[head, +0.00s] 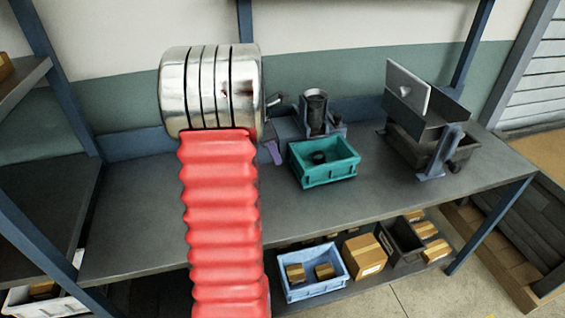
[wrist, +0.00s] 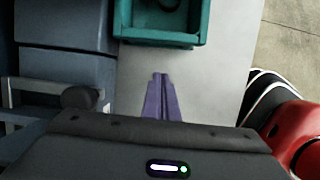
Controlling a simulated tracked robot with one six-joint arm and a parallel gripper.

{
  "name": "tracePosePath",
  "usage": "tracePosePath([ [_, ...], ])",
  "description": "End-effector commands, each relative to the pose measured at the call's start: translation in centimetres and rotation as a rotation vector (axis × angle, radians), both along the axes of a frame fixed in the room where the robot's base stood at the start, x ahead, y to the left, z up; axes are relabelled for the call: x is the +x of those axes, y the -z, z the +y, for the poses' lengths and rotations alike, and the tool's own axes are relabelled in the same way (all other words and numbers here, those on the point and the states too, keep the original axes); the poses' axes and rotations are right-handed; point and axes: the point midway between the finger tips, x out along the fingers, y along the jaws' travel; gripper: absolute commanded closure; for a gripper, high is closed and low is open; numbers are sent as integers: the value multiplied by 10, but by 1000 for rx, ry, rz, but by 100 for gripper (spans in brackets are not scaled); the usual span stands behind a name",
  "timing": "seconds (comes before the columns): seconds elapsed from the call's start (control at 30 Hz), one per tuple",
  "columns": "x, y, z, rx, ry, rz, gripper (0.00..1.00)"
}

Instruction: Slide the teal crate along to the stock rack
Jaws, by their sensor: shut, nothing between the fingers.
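The teal crate (head: 322,173) stands upright on the grey bench, right of my arm, with a dark ring-shaped part (head: 318,157) inside. In the wrist view the crate's near wall (wrist: 157,40) is at the top, and its far side is cut off. My gripper (head: 273,153) shows as purple fingers left of the crate, partly hidden by my arm. In the wrist view its fingers (wrist: 161,75) are together and empty, pointing at the crate's wall with a small gap. Dark shelving (head: 45,185) stands at the left; I cannot tell whether it is the stock rack.
A grey machine (head: 316,115) stands just behind the crate. A dark bin with a tilted panel (head: 408,88) stands on the right of the bench (head: 400,200). Bench top between them is clear. A blue crate (head: 313,288) and cardboard boxes (head: 364,255) sit on the lower shelf.

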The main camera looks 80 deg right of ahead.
Motion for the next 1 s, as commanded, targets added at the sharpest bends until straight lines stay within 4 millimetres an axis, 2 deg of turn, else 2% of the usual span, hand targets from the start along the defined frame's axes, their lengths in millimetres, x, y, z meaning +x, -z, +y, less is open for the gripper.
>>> tracePosePath([
  [0.2,10,-37,4,-2,-1,-2,100],
  [0.4,15,-55,6,0,1,0,100],
  [1.0,15,-58,7,1,2,-1,100],
])
